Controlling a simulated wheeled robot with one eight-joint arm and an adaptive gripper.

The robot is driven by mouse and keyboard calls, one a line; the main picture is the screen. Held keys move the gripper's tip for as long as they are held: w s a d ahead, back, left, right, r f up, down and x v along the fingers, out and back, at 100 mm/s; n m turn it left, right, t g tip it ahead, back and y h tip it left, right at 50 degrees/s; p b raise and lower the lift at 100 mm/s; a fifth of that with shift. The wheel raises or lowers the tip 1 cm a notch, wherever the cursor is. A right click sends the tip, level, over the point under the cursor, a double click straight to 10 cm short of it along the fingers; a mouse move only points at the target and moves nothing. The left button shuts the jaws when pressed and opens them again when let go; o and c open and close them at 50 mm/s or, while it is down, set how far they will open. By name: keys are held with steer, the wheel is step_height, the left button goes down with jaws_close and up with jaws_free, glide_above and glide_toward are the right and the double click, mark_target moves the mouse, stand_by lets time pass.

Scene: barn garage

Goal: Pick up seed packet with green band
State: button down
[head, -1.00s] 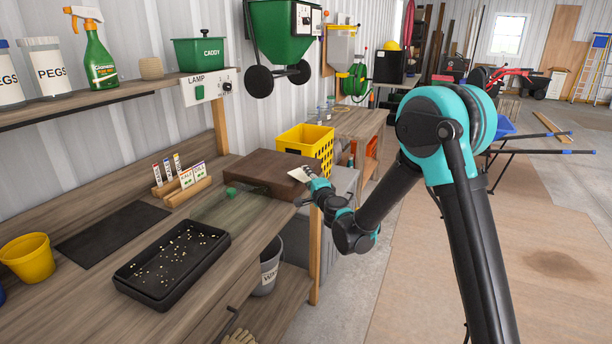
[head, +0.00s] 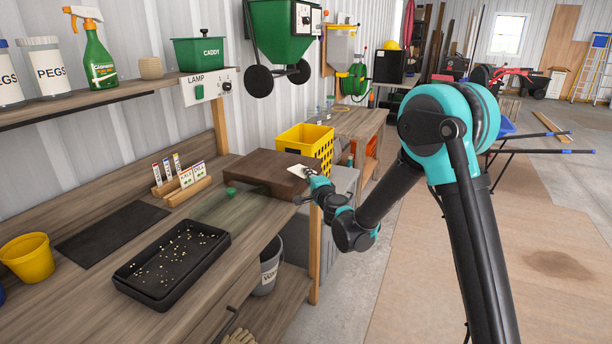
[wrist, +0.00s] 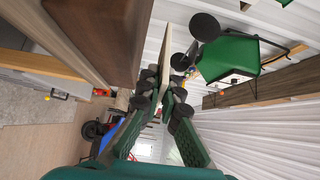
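My gripper (head: 306,173) is at the right end of the bench, by the dark brown wooden block. It is shut on a thin pale packet (head: 297,170), which sticks out past the fingertips over the block. In the wrist view, the packet (wrist: 179,52) shows nearly edge-on between the dark fingers (wrist: 163,88). I cannot see a green band on it; its printed face is hidden. Other seed packets (head: 193,175) stand in a wooden rack (head: 187,190) on the bench, left of my gripper. Their bands are small and hard to read.
The brown block (head: 262,168) lies below and beside my gripper. A yellow crate (head: 305,142) stands behind it. A black seed tray (head: 172,264), a dark mat (head: 110,233) and a yellow pot (head: 28,258) are on the bench. Open floor lies to the right.

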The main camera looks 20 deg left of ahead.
step_height(320, 180, up, 2)
steer(key=shift+r, duration=0.1)
steer(key=s+d+r, duration=0.4)
steer(key=s+d, duration=0.5)
steer(key=s, duration=0.1)
steer(key=shift+s+r, duration=0.35)
steer(key=shift+r, duration=0.05)
steer(key=shift+d, duration=0.1)
